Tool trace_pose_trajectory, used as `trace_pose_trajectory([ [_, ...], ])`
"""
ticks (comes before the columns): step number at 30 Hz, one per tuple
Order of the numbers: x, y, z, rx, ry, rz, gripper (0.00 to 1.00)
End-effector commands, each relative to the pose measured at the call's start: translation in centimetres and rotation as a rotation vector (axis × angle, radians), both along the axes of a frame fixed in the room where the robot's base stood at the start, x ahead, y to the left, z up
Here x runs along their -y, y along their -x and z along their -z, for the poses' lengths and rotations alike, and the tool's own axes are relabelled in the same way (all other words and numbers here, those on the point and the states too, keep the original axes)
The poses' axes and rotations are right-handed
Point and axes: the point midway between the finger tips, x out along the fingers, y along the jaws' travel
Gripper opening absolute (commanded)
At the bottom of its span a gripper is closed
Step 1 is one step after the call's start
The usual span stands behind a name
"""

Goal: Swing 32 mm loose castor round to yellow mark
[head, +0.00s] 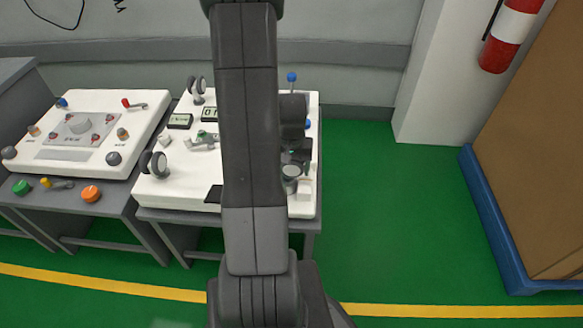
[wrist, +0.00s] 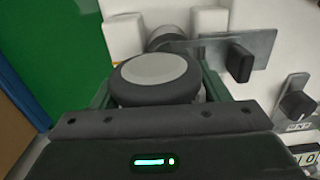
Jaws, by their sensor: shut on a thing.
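A round dark grey castor wheel with a pale grey hub (wrist: 155,70) sits between the two fingers of my gripper (wrist: 160,88) in the wrist view. My gripper is shut on this castor, with a finger on each side. In the head view my arm covers much of the white panel (head: 303,208), and the castor's pale face (head: 291,171) shows just right of the arm. I cannot make out the yellow mark; the castor's mount is mostly hidden.
Close to the castor are white blocks (wrist: 125,36), a grey plate with a dark handle (wrist: 240,62) and a black knob (wrist: 297,103). A second white panel (head: 75,125) stands to the left. Green floor is free to the right, before a blue-edged pallet (head: 488,220).

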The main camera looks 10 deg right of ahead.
Motion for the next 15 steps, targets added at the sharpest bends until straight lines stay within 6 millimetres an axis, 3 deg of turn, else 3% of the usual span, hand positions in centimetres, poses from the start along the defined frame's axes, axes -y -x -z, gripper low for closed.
trace_pose_trajectory([
  [7,0.04,-0.2,-0.08,0.005,0.001,-0.024,0.36],
  [8,0.04,-0.2,-0.09,0.005,0.001,-0.024,0.71],
  [9,0.04,-0.19,-0.08,0.005,0.001,-0.024,0.78],
  [12,0.04,-0.16,-0.07,0.004,0.001,-0.023,0.94],
  [15,0.03,-0.12,-0.05,0.003,0.001,-0.023,0.94],
])
